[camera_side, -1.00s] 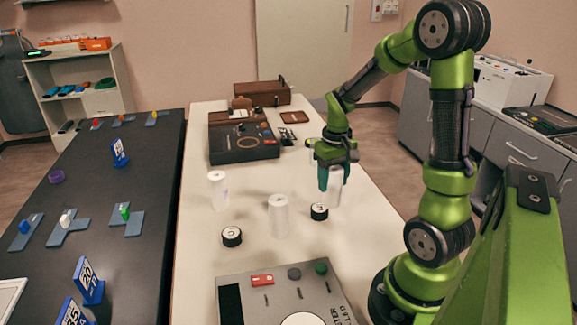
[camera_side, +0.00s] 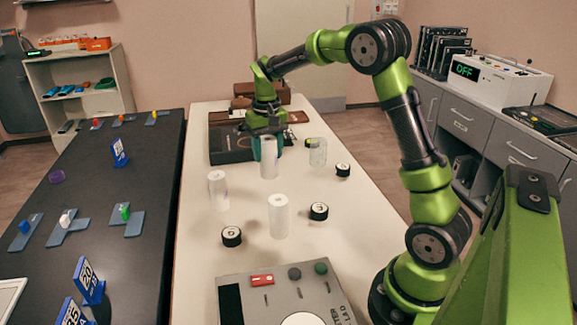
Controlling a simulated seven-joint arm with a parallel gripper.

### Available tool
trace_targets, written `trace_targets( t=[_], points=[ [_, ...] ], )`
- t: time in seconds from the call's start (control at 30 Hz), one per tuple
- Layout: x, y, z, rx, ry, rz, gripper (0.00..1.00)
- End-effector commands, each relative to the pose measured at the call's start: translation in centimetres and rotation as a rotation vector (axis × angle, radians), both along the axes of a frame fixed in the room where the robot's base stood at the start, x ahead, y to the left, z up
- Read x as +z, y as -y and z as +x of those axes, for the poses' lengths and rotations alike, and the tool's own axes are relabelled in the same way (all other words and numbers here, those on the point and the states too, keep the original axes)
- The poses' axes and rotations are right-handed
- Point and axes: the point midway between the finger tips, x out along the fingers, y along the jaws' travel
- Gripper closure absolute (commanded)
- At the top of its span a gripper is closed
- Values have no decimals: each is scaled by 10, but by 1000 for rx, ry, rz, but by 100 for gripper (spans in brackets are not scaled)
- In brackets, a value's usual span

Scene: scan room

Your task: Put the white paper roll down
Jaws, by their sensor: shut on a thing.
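My gripper (camera_side: 267,152) is over the far middle part of the white table (camera_side: 305,237), in front of the dark brown box. Its teal fingers are shut on a white paper roll (camera_side: 269,167), which is upright. I cannot tell whether the roll's bottom touches the table. Two other white rolls stand upright on the table nearer the camera, one at the left (camera_side: 218,192) and one in the middle (camera_side: 278,218).
A clear jar (camera_side: 318,152) stands right of my gripper. Black lettered discs lie near the rolls, one at the front left (camera_side: 231,236), one at the middle right (camera_side: 319,211). A grey panel (camera_side: 255,300) fills the near end. The right side of the table is mostly clear.

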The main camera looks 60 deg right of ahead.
Motion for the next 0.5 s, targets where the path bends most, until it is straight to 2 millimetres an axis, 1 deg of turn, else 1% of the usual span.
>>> trace_targets(
  t=[0.03,0.07,0.2,0.3,0.5],
  points=[
    [-1,0,1,-12,-1,3,83],
    [-6,-1,-1,-17,-9,7,83],
    [-33,-1,-2,-24,-15,11,83],
    [-49,-1,-2,-25,-13,11,83],
    [-69,-1,-2,-24,-13,10,83]
  ],
)
